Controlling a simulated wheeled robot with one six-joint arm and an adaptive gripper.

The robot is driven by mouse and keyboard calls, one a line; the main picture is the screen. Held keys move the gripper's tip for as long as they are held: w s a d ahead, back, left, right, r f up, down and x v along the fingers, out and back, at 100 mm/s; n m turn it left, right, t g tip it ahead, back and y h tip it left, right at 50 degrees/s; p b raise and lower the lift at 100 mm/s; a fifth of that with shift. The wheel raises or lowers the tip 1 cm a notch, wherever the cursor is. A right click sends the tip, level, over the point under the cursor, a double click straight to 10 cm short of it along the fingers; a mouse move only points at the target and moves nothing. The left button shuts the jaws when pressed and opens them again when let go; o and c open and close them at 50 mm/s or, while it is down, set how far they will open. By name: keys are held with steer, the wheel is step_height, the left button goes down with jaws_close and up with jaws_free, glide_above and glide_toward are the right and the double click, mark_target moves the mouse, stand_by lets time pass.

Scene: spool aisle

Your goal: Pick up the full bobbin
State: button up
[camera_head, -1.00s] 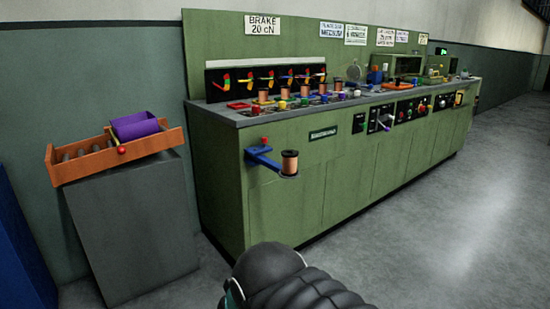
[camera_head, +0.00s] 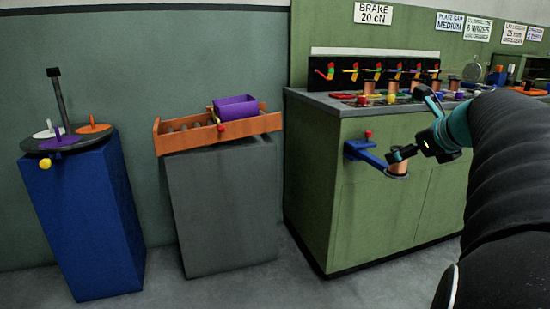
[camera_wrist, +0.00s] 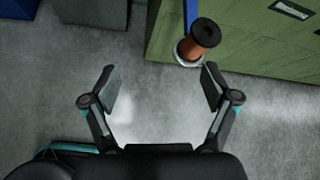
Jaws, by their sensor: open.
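The full bobbin (camera_head: 399,167), wound with copper-coloured thread, stands on a blue bracket (camera_head: 366,153) at the left end of the green machine. In the wrist view the bobbin (camera_wrist: 203,38) shows its dark top flange and a pale lower rim, with the blue bracket (camera_wrist: 190,12) behind it. My gripper (camera_wrist: 158,82) is open and empty. The bobbin lies beyond the right fingertip, apart from it.
The green machine (camera_head: 330,190) carries several more bobbins on top. A grey pedestal (camera_head: 225,205) holds an orange tray (camera_head: 170,143) with a purple bin (camera_head: 236,107). A blue pedestal (camera_head: 85,220) holds a dark round stand (camera_head: 38,142). Grey floor lies clear in front.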

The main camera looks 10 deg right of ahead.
steer(key=d+r+m+t, duration=0.1)
steer(key=d+r+m, duration=0.1)
steer(key=d+m, duration=0.3)
steer(key=b, duration=0.2)
glide_above(396, 170)
steer(key=d, duration=0.2)
steer(key=shift+n+h, duration=0.3)
steer(key=shift+h, duration=0.1)
steer(key=f, duration=0.7)
steer(key=shift+w+a, duration=0.2)
steer(key=shift+w, duration=0.6)
steer(key=c, duration=1.3)
steer(key=shift+c, duration=1.1)
steer(key=shift+r, duration=0.1)
